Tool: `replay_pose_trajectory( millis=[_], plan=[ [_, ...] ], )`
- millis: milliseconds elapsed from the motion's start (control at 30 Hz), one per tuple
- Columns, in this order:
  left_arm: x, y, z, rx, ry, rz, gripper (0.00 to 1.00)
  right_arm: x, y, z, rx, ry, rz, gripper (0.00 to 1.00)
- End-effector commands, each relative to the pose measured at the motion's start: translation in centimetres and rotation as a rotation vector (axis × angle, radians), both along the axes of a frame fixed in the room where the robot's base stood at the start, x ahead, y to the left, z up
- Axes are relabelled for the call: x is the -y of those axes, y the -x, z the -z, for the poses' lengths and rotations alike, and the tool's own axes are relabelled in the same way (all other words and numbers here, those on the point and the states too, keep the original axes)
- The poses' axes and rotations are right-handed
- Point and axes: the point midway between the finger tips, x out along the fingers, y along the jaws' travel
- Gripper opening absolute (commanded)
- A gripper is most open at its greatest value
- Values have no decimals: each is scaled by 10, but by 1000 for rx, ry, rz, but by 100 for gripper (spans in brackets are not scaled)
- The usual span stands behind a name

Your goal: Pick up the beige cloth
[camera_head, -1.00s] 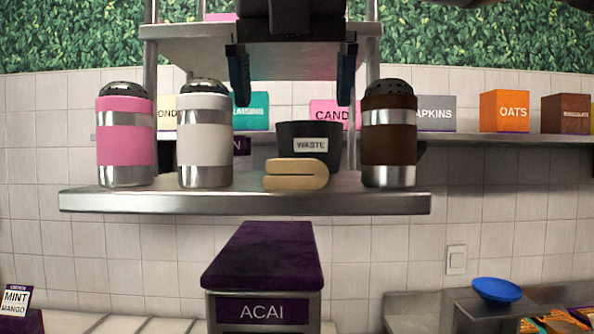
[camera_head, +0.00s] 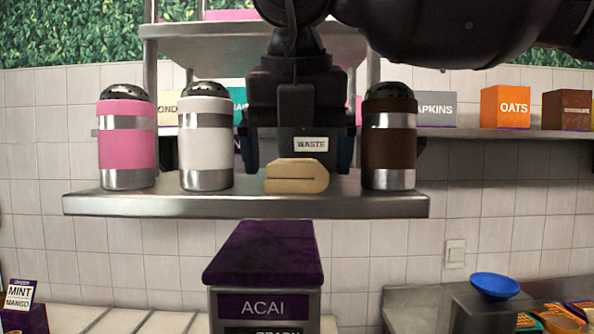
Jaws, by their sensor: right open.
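The beige cloth (camera_head: 296,177) lies folded on the front part of the metal shelf (camera_head: 140,206), in front of the black waste bin (camera_head: 312,145). My right gripper (camera_head: 298,158) comes down from above, behind the cloth. Its two fingers are spread wide, one to the left and one to the right of the bin and cloth, and hold nothing that I can see. The gripper's dark body blends with the bin, so I cannot tell the exact gap between them. My left gripper is not in view.
A pink shaker (camera_head: 126,140) and a white shaker (camera_head: 206,140) stand to the left on the shelf. A brown shaker (camera_head: 389,140) stands close to the gripper's right finger. A purple ACAI container (camera_head: 264,255) is below. A blue bowl (camera_head: 495,286) sits at lower right.

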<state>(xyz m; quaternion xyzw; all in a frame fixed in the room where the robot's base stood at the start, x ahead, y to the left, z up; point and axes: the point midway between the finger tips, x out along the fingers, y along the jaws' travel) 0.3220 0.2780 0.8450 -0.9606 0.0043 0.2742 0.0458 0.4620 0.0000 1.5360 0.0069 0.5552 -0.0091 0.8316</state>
Motion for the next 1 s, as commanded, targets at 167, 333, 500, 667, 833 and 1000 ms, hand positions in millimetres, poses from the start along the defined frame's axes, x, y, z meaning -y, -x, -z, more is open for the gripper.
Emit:
replay_pose_trajectory(
  millis=[167, 333, 500, 667, 833, 1000],
  plan=[
    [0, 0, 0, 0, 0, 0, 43, 0, 0, 0, 0, 0, 0, 96],
    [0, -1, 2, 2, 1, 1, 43, 0, 0, 1, 0, 0, 0, 96],
    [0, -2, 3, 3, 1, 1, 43, 0, 0, 2, 0, 0, 0, 96],
    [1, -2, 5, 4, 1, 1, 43, 0, 0, 3, 0, 0, -1, 96],
    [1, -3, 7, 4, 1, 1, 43, 0, 0, 4, 0, 0, -1, 96],
    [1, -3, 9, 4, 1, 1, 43, 0, 0, 5, -1, 0, -1, 96]
  ],
)
